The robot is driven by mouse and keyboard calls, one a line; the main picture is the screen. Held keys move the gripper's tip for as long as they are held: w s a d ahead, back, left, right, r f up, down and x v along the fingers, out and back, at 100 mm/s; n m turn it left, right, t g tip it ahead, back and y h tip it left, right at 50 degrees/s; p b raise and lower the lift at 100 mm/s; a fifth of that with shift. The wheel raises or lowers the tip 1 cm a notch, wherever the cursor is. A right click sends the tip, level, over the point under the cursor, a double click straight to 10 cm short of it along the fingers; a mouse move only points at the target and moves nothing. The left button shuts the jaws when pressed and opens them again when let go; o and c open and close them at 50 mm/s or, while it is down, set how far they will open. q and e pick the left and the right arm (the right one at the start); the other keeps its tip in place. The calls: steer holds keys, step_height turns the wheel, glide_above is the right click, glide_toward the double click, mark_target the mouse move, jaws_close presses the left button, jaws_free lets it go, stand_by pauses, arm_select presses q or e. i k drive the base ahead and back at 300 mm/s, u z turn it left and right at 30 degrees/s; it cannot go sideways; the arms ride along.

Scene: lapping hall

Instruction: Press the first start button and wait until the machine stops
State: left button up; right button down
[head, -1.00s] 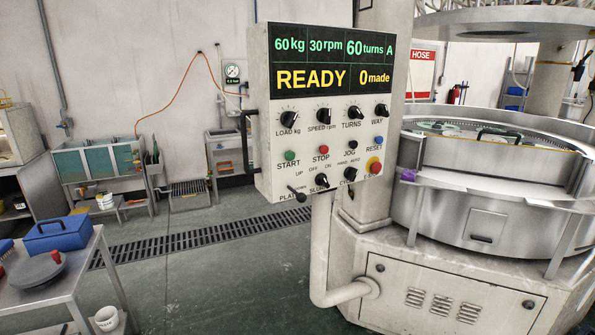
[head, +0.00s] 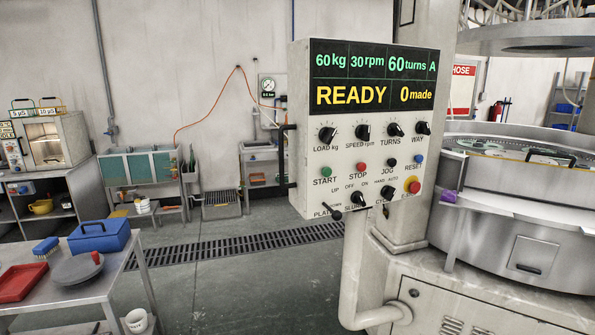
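The control panel (head: 300,130) stands in the middle of the head view, on a column beside the lapping machine (head: 510,235). Its display (head: 372,80) reads 60 kg, 30 rpm, 60 turns, A, and below that READY and 0 made. The green START button (head: 325,172) is at the left of the button row. The red STOP button (head: 361,167), a black JOG button (head: 392,162) and a blue RESET button (head: 418,158) follow to the right. A red emergency knob (head: 414,187) sits lower right. Neither of my grippers shows.
A metal table (head: 90,292) at the lower left holds a blue toolbox (head: 100,236), a red tray (head: 22,282) and a grey disc (head: 77,270). A floor drain grate (head: 240,243) runs behind. Open floor lies between the table and the machine.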

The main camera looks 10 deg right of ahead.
mark_target(326, 172)
steer(key=u, duration=0.5)
steer(key=i, duration=0.85)
steer(key=z, duration=0.2)
